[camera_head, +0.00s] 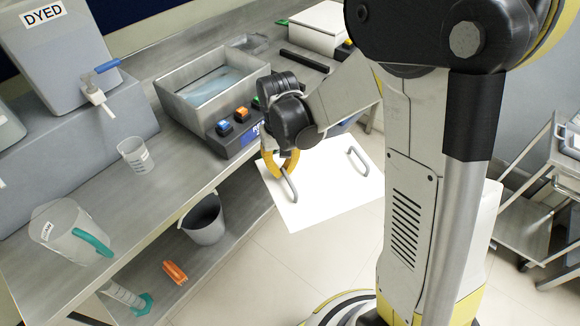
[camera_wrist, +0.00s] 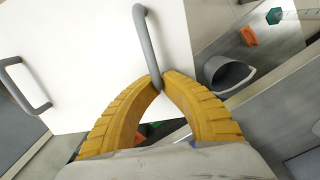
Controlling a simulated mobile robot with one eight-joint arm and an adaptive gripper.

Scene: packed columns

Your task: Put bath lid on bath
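The bath lid (camera_head: 325,185) is a flat white panel with two grey handles. It hangs in the air in front of the counter, over the floor. My gripper (camera_head: 281,172) is at the lid's left handle (camera_head: 289,186). In the wrist view my gripper's yellow fingertips (camera_wrist: 158,82) close around one end of that handle (camera_wrist: 148,42), and the white lid (camera_wrist: 85,60) spreads below them. The open bath (camera_head: 212,82) is a metal basin of bluish liquid on the counter, left of and behind the lid. Its front panel carries coloured buttons and is partly hidden by my gripper.
A second bath with a white cover (camera_head: 318,18) stands further back. A clear beaker (camera_head: 136,155), a jug (camera_head: 72,235) and a grey "DYED" tank (camera_head: 60,50) are on the left counter (camera_head: 130,210). A grey bucket (camera_head: 203,220) and orange object (camera_head: 175,272) are on the lower shelf.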

